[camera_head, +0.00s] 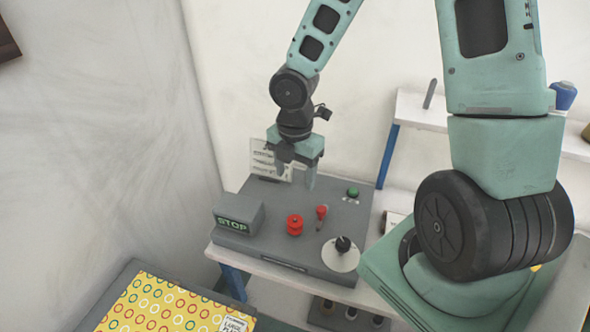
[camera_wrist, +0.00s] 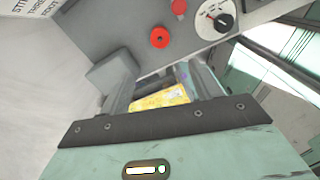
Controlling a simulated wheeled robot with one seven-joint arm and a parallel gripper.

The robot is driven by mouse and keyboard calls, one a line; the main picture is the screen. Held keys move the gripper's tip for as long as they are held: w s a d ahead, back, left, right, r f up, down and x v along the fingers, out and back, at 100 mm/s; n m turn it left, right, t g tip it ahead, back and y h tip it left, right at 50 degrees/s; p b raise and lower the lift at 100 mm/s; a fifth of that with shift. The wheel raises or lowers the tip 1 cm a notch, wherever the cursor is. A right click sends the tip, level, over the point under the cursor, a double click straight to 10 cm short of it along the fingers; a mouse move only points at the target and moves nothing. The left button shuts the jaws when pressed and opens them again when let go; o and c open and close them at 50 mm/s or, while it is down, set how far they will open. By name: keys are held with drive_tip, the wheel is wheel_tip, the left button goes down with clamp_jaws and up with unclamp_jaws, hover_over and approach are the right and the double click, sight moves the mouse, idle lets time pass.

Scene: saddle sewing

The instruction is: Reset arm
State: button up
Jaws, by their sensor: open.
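My gripper (camera_head: 296,172) is above the back part of a grey control panel (camera_head: 262,243) in the head view. Its two fingers point down and stand apart, with nothing seen held between them. In the wrist view my gripper (camera_wrist: 162,88) shows its fingers apart, and a yellow patterned surface shows beyond the gap. The panel carries a red button (camera_head: 295,225), a red lever (camera_head: 321,213), a green button (camera_head: 352,192) and a black knob on a white dial (camera_head: 342,250). A box marked STOP (camera_head: 238,215) sits at its left.
A white sign (camera_head: 268,160) stands behind the panel, close to my gripper. A yellow patterned sheet (camera_head: 160,305) lies on a grey surface at the lower left. A white shelf (camera_head: 420,110) with a blue pot (camera_head: 563,95) is at the back right. Walls rise behind and left.

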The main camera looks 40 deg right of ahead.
drive_tip(key=shift+a, duration=0.1)
idle(0.3)
drive_tip(key=s+a+r+m+b, duration=0.1)
drive_tip(key=s+a+m+b, duration=0.9)
drive_tip(key=s+a+m, duration=0.4)
drive_tip(key=s+a, duration=0.3)
drive_tip(key=shift+a+y, duration=0.2)
drive_tip(key=shift+y, duration=0.1)
